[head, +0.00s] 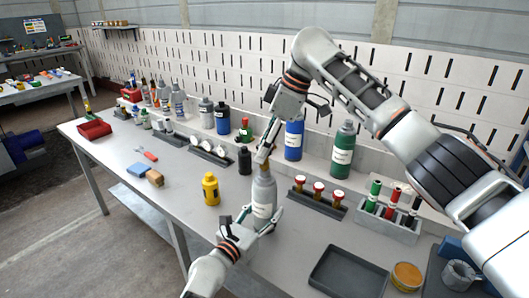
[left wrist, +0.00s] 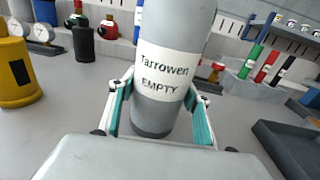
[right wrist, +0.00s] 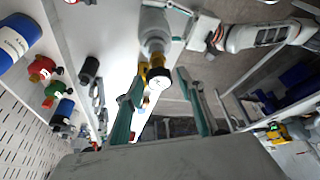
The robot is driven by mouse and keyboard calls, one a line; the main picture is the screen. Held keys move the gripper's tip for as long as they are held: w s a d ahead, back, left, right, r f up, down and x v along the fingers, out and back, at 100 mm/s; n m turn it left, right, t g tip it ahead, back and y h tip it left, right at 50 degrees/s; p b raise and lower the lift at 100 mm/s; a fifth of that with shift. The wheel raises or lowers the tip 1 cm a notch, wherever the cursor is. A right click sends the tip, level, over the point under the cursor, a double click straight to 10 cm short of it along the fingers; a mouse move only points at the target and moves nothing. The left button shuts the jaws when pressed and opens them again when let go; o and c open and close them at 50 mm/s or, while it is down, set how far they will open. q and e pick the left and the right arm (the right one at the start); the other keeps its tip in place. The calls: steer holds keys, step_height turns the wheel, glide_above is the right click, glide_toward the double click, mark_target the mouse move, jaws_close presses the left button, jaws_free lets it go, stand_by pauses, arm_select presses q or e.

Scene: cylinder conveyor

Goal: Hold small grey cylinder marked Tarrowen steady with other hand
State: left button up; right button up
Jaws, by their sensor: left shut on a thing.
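The small grey cylinder (head: 264,194) stands upright on the bench. Its white label in the left wrist view (left wrist: 163,75) reads "Tarrowen EMPTY". My left gripper (head: 250,222) is shut on its lower body, with one teal finger on each side of it in the left wrist view (left wrist: 160,105). My right gripper (head: 267,150) is above the cylinder's top, pointing down. In the right wrist view its fingers (right wrist: 163,88) are spread apart, with the brass valve (right wrist: 155,70) and a white round face between or just beyond their tips. I cannot tell whether they touch it.
A yellow cylinder (head: 211,189) stands left of the grey one, and a black one (head: 244,160) behind. A rack of red-topped parts (head: 318,198), a marker holder (head: 388,224) and an empty dark tray (head: 347,274) are to the right.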

steer(key=m+t, duration=0.1)
steer(key=m, duration=0.2)
steer(key=m+t, duration=0.1)
steer(key=m, duration=0.2)
steer(key=shift+h, duration=0.4)
steer(key=m+h, duration=0.1)
steer(key=m, duration=0.2)
steer(key=m+t, duration=0.1)
steer(key=m, duration=0.2)
steer(key=shift+t+h, duration=0.3)
steer(key=shift+h, duration=0.1)
steer(key=m+h, duration=0.2)
steer(key=m, duration=0.4)
